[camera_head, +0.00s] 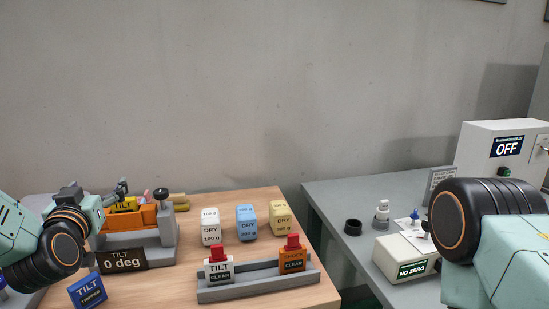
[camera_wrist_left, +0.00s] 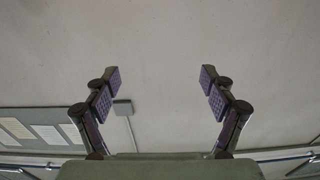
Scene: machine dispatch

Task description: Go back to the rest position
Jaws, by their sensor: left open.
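My left arm (camera_head: 42,250) comes in from the left in the head view, in front of the table's left side. My left gripper shows clearly in the left wrist view (camera_wrist_left: 161,80). My right arm (camera_head: 495,235) comes in from the right in the head view, in front of the grey bench. Its gripper is out of the picture.
The wooden table (camera_head: 185,268) bears an orange tilt device (camera_head: 146,216), a blue TILT block (camera_head: 87,291), three DRY blocks including a blue one (camera_head: 246,222), and a grey rack (camera_head: 250,284) with two red-topped blocks. The grey bench (camera_head: 330,200) holds a black ring (camera_head: 353,227) and a NO ZERO box (camera_head: 400,262).

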